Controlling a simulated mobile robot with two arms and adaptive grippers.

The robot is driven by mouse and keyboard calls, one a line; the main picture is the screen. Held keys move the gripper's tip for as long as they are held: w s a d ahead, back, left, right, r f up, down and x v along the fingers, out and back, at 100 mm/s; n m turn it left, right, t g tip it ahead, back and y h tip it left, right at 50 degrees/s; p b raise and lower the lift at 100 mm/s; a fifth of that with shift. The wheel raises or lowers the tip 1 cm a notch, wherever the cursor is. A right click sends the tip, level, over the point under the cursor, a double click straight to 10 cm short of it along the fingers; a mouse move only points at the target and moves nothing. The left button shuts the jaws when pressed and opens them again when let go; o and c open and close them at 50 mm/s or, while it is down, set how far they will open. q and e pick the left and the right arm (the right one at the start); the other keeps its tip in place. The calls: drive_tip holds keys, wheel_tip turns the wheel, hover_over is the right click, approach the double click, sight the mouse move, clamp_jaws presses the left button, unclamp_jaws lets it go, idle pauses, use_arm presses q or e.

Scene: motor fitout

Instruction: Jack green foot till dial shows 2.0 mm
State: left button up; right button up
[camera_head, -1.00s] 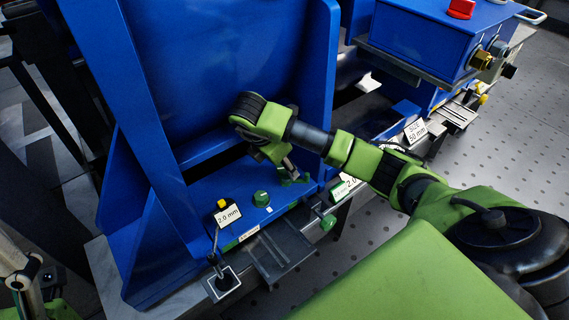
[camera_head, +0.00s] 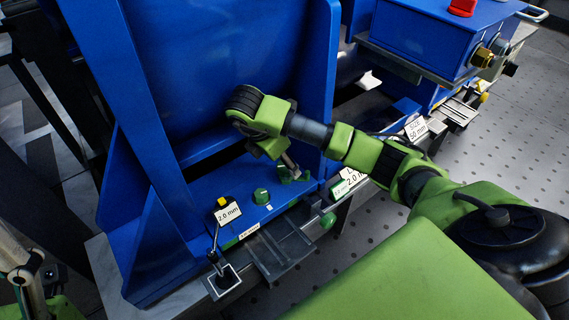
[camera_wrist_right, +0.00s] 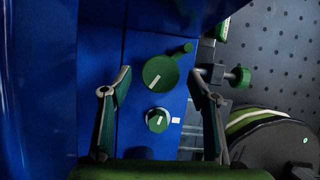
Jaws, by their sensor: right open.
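The blue motor frame (camera_head: 182,222) has a dial gauge with a yellow top (camera_head: 222,202) and a "2.0 mm" card (camera_head: 228,213) at its foot plate. A green knob (camera_head: 261,196) with a white mark stands on the plate; it also shows in the right wrist view (camera_wrist_right: 157,120). A green disc with a side handle (camera_wrist_right: 161,72) lies beyond it, between the fingers' tips in that view. My right gripper (camera_wrist_right: 161,73) is open and empty over the plate, apart from the disc as far as I can tell. The dial's reading is too small to read. My left gripper is out of view.
A green-ended side screw (camera_head: 328,221) sticks out from the plate edge; it also shows in the wrist view (camera_wrist_right: 240,77). A grey bracket (camera_head: 280,250) juts out in front. A blue box (camera_head: 440,40) with a red button stands at the upper right. The perforated floor at right is clear.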

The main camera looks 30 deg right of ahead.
drive_tip(key=v, duration=0.6)
idle(2.0)
